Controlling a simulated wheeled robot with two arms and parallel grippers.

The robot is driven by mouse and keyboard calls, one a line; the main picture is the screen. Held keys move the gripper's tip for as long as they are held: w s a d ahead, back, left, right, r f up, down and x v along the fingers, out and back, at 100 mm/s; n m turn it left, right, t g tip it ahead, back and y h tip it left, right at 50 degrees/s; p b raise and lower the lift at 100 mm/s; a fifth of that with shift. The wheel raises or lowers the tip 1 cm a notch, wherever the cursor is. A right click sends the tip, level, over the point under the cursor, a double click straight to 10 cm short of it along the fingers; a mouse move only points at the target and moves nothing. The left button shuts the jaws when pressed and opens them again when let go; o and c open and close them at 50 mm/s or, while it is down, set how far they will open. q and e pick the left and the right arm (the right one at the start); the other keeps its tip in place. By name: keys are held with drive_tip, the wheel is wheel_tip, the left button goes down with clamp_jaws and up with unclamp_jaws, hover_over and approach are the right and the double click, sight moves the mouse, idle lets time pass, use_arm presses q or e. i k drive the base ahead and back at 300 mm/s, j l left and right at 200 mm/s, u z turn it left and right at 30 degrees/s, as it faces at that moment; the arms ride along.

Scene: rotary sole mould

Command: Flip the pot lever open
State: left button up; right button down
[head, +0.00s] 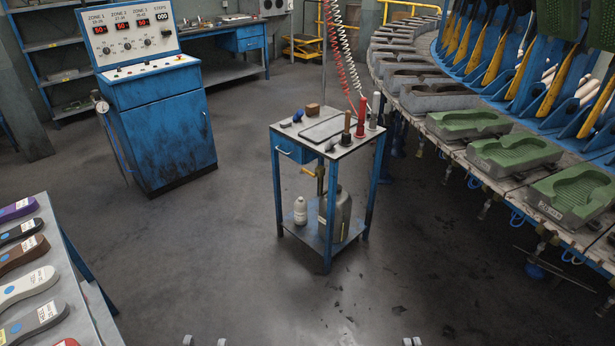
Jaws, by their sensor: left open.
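The grey pot (341,216) stands upright on the lower shelf of the small blue trolley (325,268). A valve stem (320,180) rises above the pot under the trolley top. A small yellow lever (308,172) sticks out to the left of the stem, pointing slightly up. My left gripper (205,341) shows only its fingertips at the bottom edge, spread apart with nothing between them. My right gripper (412,341) shows only its fingertips at the bottom edge, close together with nothing seen between them. Both are well short of the trolley.
A white bottle (300,211) stands left of the pot. Tools and red and white coiled hoses (352,75) are above the trolley top. The rotary mould table (490,160) is at right, a blue control cabinet (160,125) at left, a sole table (75,270) at lower left. Floor ahead is clear.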

sight(313, 175)
drive_tip(key=i+l, duration=0.85)
drive_tip(key=i+j, duration=0.15)
drive_tip(key=i, duration=0.35)
drive_tip(key=i+j+u, duration=0.1)
drive_tip(key=i, duration=0.35)
drive_tip(key=i+j, duration=0.1)
drive_tip(key=j, duration=0.25)
drive_tip(key=i+j, duration=0.1)
drive_tip(key=j, duration=0.25)
drive_tip(key=i+j, duration=0.1)
drive_tip(key=j, duration=0.25)
drive_tip(key=i+j, duration=0.1)
drive_tip(key=j, duration=0.3)
drive_tip(key=i+j, duration=0.1)
drive_tip(key=j, duration=0.25)
